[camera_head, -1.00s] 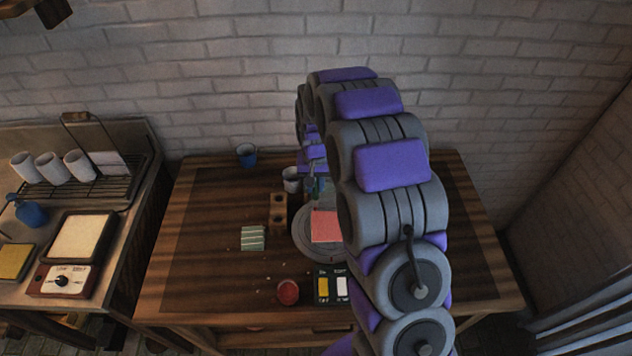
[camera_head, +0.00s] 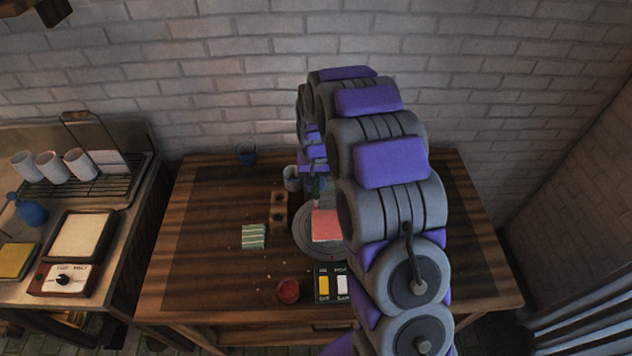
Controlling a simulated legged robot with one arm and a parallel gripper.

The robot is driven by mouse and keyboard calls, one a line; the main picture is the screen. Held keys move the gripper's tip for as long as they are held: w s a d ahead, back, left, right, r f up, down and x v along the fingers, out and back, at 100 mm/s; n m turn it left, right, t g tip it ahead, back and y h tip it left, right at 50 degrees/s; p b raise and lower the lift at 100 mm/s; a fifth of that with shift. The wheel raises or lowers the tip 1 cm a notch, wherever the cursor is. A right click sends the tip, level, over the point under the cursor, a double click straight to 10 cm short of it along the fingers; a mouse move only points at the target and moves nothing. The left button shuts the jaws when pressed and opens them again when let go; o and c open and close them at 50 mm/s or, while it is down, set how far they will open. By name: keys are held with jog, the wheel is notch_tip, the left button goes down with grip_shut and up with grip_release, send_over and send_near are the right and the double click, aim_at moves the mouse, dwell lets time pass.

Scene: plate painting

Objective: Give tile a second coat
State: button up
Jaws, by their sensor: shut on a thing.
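The tile (camera_head: 326,226) is a square with a pink-red face. It lies on a round grey turntable (camera_head: 303,241) in the middle of the wooden table. My arm comes in from the lower right and arches over the table. My gripper (camera_head: 316,187) points down just behind the tile's far edge. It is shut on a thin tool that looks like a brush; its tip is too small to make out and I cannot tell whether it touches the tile. A small pot of red paint (camera_head: 288,291) stands near the table's front. My arm hides the right part of the turntable.
A wooden holder with holes (camera_head: 279,213) and a grey cup (camera_head: 292,179) stand close to the turntable. A striped cloth (camera_head: 253,237) lies left. A black panel with yellow and white switches (camera_head: 323,297) is in front. The table's left side is clear.

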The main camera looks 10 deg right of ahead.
jog(key=shift+f, duration=0.75)
dwell(0.7)
jog(key=shift+s+a, duration=0.25)
jog(key=shift+s, duration=0.65)
jog(key=shift+s+a, duration=0.2)
jog(key=shift+s, duration=0.8)
jog(key=s, duration=0.7)
jog(key=shift+d+p, duration=0.2)
jog(key=shift+p, duration=0.2)
jog(key=shift+w, duration=0.15)
